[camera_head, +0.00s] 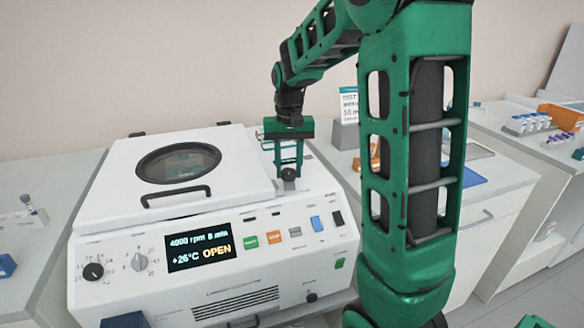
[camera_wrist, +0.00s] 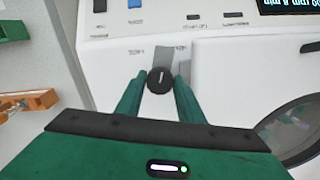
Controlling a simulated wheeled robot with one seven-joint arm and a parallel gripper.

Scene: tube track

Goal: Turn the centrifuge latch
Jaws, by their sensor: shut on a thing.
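The white centrifuge (camera_head: 215,290) stands on the counter. Its lid (camera_head: 120,188) with a round dark window is down, and its display (camera_head: 200,247) reads "4000 rpm 8 min, +26°C OPEN". The latch is a round dark knob (camera_wrist: 159,80) with a pale line on it, on the white top beside the lid. My green gripper (camera_head: 288,172) reaches down to it from above. In the wrist view my gripper (camera_wrist: 158,84) has one finger on each side of the knob, shut on it. Parts of the small markings beside the knob are hard to read.
The lid's dark handle (camera_head: 178,196) is at its front edge. Coloured buttons (camera_head: 275,236) and dials (camera_head: 93,271) line the front panel. An orange rack (camera_wrist: 28,104) lies beside the centrifuge. Tube racks (camera_head: 528,124) stand on the right counter.

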